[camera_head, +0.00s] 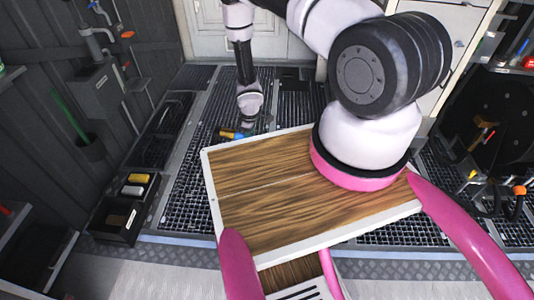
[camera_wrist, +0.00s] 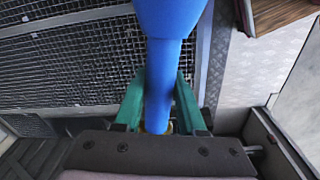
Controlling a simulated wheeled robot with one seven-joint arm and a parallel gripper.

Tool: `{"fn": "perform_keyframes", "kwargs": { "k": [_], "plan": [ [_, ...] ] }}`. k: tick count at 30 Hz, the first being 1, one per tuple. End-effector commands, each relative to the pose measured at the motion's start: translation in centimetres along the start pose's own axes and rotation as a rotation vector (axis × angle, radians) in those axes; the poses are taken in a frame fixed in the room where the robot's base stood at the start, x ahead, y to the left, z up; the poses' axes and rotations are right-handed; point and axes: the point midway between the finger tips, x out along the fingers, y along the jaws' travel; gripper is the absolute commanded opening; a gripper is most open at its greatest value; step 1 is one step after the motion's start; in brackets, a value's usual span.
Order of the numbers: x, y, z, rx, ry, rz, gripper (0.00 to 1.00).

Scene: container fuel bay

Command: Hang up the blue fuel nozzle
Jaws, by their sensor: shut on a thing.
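The blue fuel nozzle (camera_wrist: 168,70) runs from the top of the wrist view down between the green fingers of my gripper (camera_wrist: 161,85). My gripper is shut on its narrow blue shaft. In the head view my gripper (camera_head: 249,122) is low over the dark grating, and a small blue part of the nozzle (camera_head: 239,134) shows beside a yellow piece (camera_head: 227,134). The rest of the nozzle is hidden or too small to tell. I cannot tell which holder belongs to it.
The left wall carries a grey box (camera_head: 97,90), a grey nozzle-like fitting (camera_head: 96,40) and a dark cup (camera_head: 90,148) with a green rod. A black bin (camera_head: 117,222) holds yellow and white items. My wood-topped base fills the front. Orange-tipped fittings (camera_head: 519,191) stand at the right.

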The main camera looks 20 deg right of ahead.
Motion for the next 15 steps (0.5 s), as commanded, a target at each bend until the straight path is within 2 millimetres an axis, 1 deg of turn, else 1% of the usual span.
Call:
{"fn": "perform_keyframes", "kwargs": {
  "k": [3, 15],
  "plan": [
    [-1.3, 0.1, -0.1, 0.0, 0.002, 0.001, 0.0],
    [-5.1, 0.2, -0.3, 0.001, 0.002, 0.0, 0.0]
  ]
}}
